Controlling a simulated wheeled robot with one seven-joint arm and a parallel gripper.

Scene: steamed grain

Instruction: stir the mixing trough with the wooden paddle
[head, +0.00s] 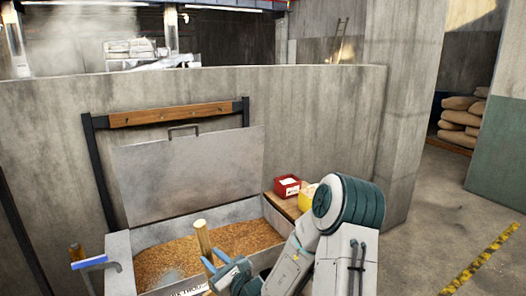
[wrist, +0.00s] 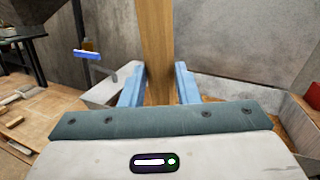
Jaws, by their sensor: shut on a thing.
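My gripper (head: 217,266) is shut on the paddle's shaft at the trough's front side. In the wrist view the shaft (wrist: 156,45) rises between the two blue fingers of my gripper (wrist: 160,88).
A rack with a wooden bar (head: 170,115) stands at the concrete wall. Open floor lies to the right.

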